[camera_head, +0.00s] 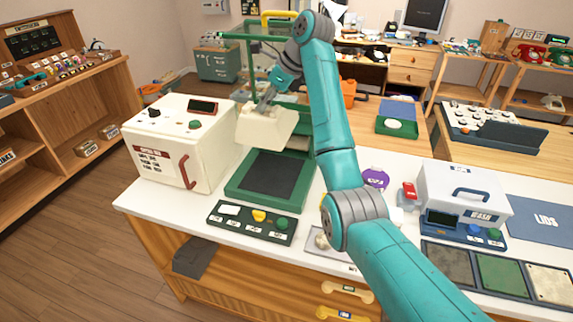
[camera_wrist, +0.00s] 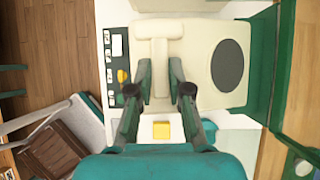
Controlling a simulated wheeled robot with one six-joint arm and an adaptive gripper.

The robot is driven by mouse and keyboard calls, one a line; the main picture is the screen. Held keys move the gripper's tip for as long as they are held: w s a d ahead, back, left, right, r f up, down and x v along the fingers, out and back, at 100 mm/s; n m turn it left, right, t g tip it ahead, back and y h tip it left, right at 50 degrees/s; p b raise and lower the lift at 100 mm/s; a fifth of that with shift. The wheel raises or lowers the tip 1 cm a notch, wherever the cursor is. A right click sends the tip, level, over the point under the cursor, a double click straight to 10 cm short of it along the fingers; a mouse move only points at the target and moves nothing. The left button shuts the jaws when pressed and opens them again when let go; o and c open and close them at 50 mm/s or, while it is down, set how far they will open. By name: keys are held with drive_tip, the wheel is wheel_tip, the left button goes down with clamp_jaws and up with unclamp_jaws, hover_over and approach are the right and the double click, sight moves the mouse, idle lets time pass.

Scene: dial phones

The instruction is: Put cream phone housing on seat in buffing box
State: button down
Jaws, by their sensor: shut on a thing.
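The cream phone housing (camera_head: 265,128) hangs from my gripper (camera_head: 268,97) in the head view, above the far end of a green-rimmed base with a dark pad (camera_head: 268,172). In the wrist view, the fingers of my gripper (camera_wrist: 159,93) are shut on a raised part of the housing (camera_wrist: 198,45), whose dark round dial face (camera_wrist: 228,65) is to the right. A green frame (camera_head: 249,62) with a yellow bar rises behind; it and the base look like the buffing box. I cannot make out the seat under the housing.
A cream machine (camera_head: 183,140) with a red handle stands close on the left. A control panel (camera_head: 250,221) with a yellow knob and green button lies in front. My arm crosses the bench (camera_head: 152,207). A white box (camera_head: 464,190) stands to the right.

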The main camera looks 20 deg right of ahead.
sight(287, 136)
wheel_tip(287, 136, down, 18)
drive_tip(key=shift+w+d, duration=0.15)
drive_tip(key=shift+d, duration=0.25)
idle(0.3)
drive_tip(key=c, duration=1.1)
unclamp_jaws()
drive_tip(key=v, duration=1.2)
